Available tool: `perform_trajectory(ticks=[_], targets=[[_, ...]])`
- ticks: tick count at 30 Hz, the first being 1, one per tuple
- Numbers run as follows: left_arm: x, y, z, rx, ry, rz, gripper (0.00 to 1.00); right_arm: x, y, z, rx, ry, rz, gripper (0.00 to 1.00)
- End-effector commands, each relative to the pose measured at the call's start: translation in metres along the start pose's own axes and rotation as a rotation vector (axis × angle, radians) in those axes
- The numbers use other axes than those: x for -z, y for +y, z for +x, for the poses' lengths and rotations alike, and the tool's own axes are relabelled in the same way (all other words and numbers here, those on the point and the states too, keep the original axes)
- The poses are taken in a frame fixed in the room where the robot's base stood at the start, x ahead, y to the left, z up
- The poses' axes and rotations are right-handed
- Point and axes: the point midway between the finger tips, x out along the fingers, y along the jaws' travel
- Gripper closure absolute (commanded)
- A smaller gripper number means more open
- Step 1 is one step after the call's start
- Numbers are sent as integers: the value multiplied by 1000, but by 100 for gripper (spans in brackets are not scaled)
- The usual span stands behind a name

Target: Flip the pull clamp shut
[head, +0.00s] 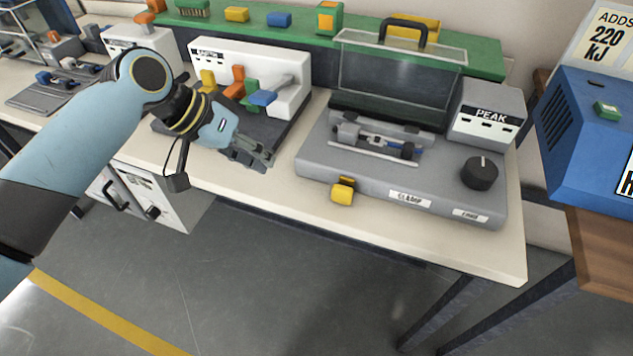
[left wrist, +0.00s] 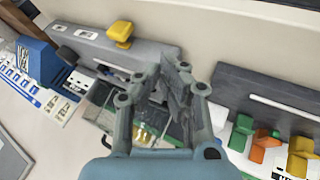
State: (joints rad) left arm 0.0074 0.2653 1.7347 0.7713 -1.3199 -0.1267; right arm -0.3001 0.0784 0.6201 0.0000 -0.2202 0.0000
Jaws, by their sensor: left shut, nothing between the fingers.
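The word CLAMP is on a label on the front of the grey PEAK machine (head: 325,172). A yellow handle (head: 343,190) sits at that machine's front edge, left of the label; it also shows in the left wrist view (left wrist: 121,32). I cannot tell which part is the pull clamp. My left gripper (head: 262,157) is shut and empty, in front of this fixture and left of the PEAK machine. My right gripper is not in view.
The PEAK machine has a raised clear cover (head: 395,70) with a black handle, and a black knob (head: 479,173). A green shelf (head: 480,62) runs behind. A blue box (head: 580,110) stands at the right. The floor in front is clear.

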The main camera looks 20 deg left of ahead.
Motion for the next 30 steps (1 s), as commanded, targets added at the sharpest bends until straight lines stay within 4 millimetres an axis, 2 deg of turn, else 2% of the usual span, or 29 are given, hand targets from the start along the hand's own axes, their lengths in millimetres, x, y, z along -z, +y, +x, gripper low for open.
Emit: perform_trajectory(ticks=[5, 16, 21, 30], targets=[[0, 1, 25, -4, -1, -3, 100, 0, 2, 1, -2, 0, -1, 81], [0, 4, 101, -4, -1, -2, 100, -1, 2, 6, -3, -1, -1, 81], [0, 27, 109, -2, 0, -1, 100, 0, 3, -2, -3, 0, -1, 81], [-1, 36, 116, 0, 0, -1, 100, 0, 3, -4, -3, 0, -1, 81]])
